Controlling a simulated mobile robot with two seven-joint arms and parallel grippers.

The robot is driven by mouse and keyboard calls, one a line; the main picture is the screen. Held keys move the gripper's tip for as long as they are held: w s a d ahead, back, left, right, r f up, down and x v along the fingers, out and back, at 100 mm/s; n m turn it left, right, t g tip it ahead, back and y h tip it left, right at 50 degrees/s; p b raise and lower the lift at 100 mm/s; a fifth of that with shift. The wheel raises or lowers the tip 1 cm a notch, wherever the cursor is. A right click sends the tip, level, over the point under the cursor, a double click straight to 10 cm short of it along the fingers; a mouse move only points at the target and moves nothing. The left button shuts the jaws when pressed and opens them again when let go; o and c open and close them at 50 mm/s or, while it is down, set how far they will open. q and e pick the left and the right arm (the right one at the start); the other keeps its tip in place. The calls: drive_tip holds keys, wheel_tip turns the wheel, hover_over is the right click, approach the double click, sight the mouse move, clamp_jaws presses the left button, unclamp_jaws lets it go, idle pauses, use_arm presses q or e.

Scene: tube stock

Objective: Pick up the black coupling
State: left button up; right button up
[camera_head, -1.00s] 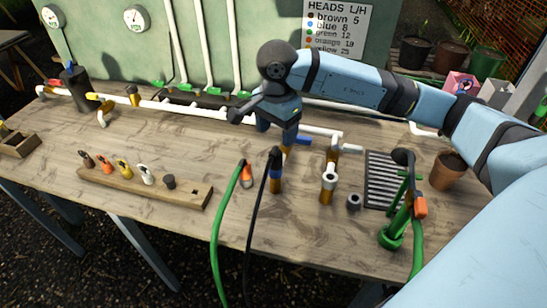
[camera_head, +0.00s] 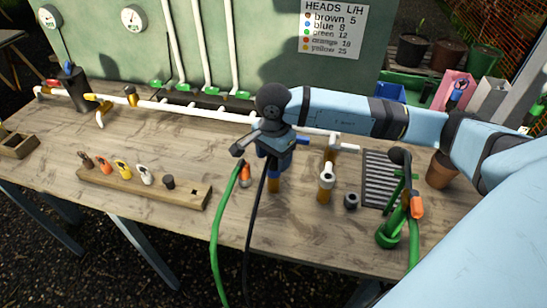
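The gripper covers most of the black hose end. I cannot tell whether the fingers touch it or are closed on it. Two other small dark pieces show: a dark plug (camera_head: 169,182) on the wooden holder (camera_head: 140,189), and a dark grey ring (camera_head: 351,201) on the bench right of the white-topped brown fitting (camera_head: 325,183). My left gripper is out of view.
A green hose (camera_head: 219,235) with an orange-ended fitting (camera_head: 245,175) runs just left of the gripper. A green stand (camera_head: 390,234), a slatted dark grate (camera_head: 379,178) and a clay pot (camera_head: 444,170) are at right. White pipes (camera_head: 205,112) line the back.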

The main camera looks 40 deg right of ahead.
drive_tip(key=c, duration=0.8)
drive_tip(key=shift+r, duration=0.1)
wheel_tip(320, 180, up, 20)
drive_tip(key=shift+f+b, duration=0.1)
drive_tip(key=shift+b, duration=0.4)
drive_tip(key=shift+r+p, duration=1.8)
drive_tip(key=shift+r, duration=0.75)
